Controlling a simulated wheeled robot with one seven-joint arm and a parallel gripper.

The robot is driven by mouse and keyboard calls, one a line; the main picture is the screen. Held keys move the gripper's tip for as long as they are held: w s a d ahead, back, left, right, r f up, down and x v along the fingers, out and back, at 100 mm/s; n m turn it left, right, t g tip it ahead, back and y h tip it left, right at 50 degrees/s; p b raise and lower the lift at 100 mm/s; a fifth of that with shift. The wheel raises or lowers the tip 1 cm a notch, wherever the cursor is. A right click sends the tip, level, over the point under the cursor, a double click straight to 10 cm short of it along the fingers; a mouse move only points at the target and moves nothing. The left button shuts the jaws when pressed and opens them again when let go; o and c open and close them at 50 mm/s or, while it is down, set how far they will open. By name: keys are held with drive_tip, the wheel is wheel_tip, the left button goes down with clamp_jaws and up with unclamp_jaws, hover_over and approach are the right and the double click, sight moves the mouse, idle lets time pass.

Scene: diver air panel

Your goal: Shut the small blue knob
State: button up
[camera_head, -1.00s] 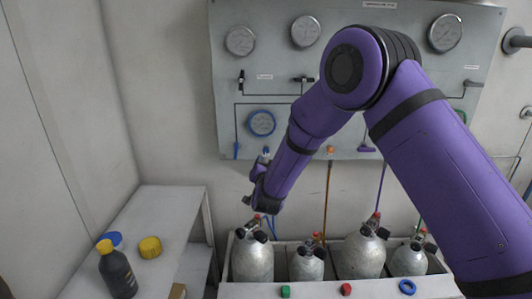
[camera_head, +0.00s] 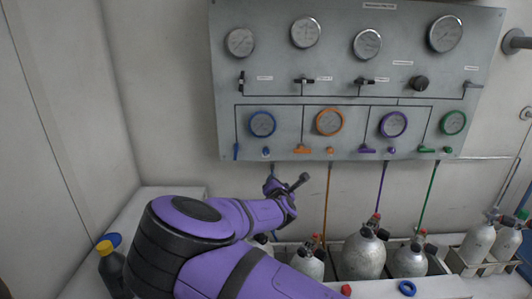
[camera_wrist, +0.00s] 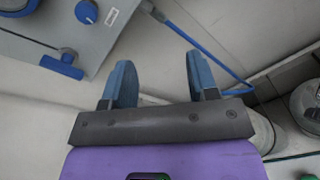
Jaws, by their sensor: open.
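The small blue knob (camera_head: 266,152) sits on the lower edge of the grey panel, below the blue-rimmed gauge. In the wrist view the round blue knob (camera_wrist: 87,11) is at the upper left, next to a small white label. My gripper (camera_wrist: 158,68) is open, with nothing between its two blue fingers. It is apart from the knob, which lies up and left of the fingertips in the wrist view. In the head view my gripper (camera_head: 272,186) is just below the panel and the knob, partly hidden by my wrist.
A blue lever handle (camera_head: 236,151) is left of the knob; it also shows in the wrist view (camera_wrist: 62,65). A blue hose (camera_wrist: 208,40) runs beside the fingers. Grey cylinders (camera_head: 363,255) stand in a rack below. A dark bottle (camera_head: 108,262) stands at the left.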

sight(266, 152)
drive_tip(key=s+a+r+n+t, duration=0.1)
drive_tip(key=a+r+n, duration=0.3)
drive_tip(key=r+n, duration=0.35)
drive_tip(key=shift+m, duration=0.35)
drive_tip(key=w, duration=0.7)
drive_tip(key=w+a, duration=0.1)
drive_tip(key=w, duration=0.2)
drive_tip(key=shift+w, duration=0.15)
drive_tip(key=c, duration=0.9)
